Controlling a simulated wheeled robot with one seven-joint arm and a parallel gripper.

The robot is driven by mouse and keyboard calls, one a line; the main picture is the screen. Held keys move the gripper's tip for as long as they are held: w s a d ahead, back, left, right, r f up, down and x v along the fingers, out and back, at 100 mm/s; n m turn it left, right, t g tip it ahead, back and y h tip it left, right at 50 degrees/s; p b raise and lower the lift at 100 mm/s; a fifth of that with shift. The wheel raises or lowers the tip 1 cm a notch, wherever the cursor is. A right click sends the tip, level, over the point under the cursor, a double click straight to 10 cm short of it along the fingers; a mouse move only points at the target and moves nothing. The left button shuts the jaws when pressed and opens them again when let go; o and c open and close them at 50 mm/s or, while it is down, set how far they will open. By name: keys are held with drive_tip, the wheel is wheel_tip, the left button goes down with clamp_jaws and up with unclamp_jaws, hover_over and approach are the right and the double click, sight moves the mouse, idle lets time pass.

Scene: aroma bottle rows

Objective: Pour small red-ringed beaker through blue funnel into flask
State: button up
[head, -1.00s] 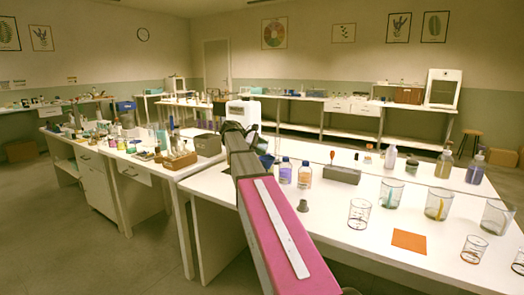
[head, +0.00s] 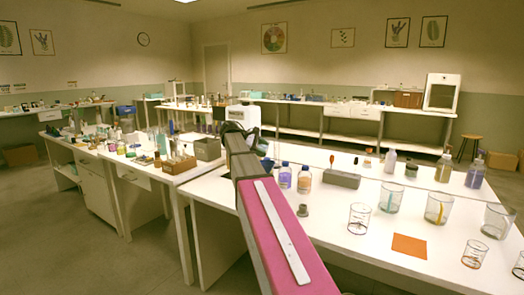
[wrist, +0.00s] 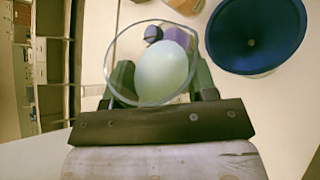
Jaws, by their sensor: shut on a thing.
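In the wrist view my gripper (wrist: 161,82) is shut on a clear glass beaker (wrist: 112,52), with one dark finger on each side. A pale green-white oval shows inside the beaker, probably its liquid. I cannot make out a red ring on it. The blue funnel (wrist: 255,36) is to the right of the beaker, apart from it in the picture, with its wide mouth toward the camera and a dark hole in the middle. The flask is not visible below the funnel.
Bottles with blue caps (head: 285,178) and a grey block (head: 341,179) stand right of my arm. Glass beakers (head: 361,218) and an orange mat (head: 409,246) are on the right bench. A crowded bench (head: 150,172) stands to the left, across a gap.

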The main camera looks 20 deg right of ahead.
drive_tip(key=shift+s+r+m+t, duration=0.4)
drive_tip(key=shift+r+m+t, duration=0.15)
drive_tip(key=shift+m+t, duration=0.15)
drive_tip(key=shift+w+f, duration=0.1)
drive_tip(key=shift+f, duration=0.05)
drive_tip(key=shift+f+m+t, duration=0.25)
drive_tip(key=shift+m+t, duration=0.25)
idle(1.1)
drive_tip(key=shift+r+m+t+h, duration=0.3)
drive_tip(key=shift+r+m+t, duration=0.05)
drive_tip(key=shift+m+t, duration=0.05)
idle(2.4)
drive_tip(key=shift+f+m+t, duration=0.25)
drive_tip(key=shift+m+t, duration=0.15)
drive_tip(key=shift+t, duration=0.2)
idle(2.1)
